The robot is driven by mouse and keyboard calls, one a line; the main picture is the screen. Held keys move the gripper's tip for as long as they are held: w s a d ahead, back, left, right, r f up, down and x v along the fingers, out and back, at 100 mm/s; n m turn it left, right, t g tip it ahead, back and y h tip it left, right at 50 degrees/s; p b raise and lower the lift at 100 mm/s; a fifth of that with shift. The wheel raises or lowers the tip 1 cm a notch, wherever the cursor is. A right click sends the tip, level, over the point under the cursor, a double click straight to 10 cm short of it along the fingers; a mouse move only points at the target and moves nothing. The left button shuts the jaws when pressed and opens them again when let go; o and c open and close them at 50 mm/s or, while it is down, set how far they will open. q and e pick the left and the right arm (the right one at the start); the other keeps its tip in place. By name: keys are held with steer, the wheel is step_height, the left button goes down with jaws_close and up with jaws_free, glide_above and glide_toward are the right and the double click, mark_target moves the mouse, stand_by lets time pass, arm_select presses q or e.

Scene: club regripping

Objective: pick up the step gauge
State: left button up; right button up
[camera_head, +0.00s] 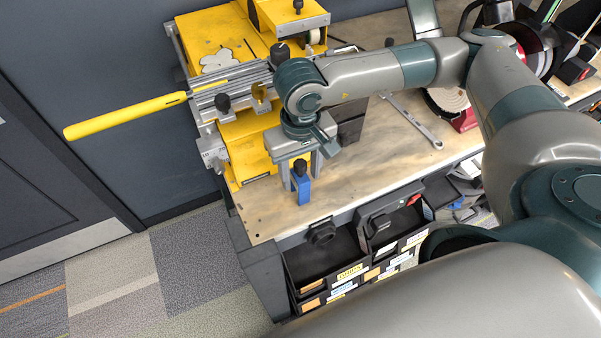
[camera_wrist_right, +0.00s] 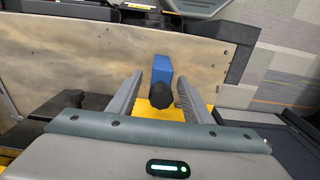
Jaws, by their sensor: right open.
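The step gauge appears to be the small blue piece (camera_head: 303,190) with a black knob on top, at the front left of the workbench. In the right wrist view the blue piece (camera_wrist_right: 162,70) and its knob lie between the two fingers. My right gripper (camera_head: 301,172) is open and above it, with one finger on each side; its fingertips also show in the right wrist view (camera_wrist_right: 158,80). A gap shows at the fingers in the wrist view, and I cannot tell whether either one touches. My left gripper is not in view.
A yellow machine (camera_head: 215,35) with a metal clamp rail stands behind, holding a long yellow grip (camera_head: 125,118) that sticks out left. A wrench (camera_head: 412,122) lies on the wooden bench top (camera_head: 385,155). Black drawers (camera_head: 325,260) hang below the front edge. Dark blocks stand beside the gripper.

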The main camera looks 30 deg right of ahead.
steer(key=shift+f, duration=0.25)
jaws_close()
steer(key=shift+r, duration=0.1)
stand_by(0.3)
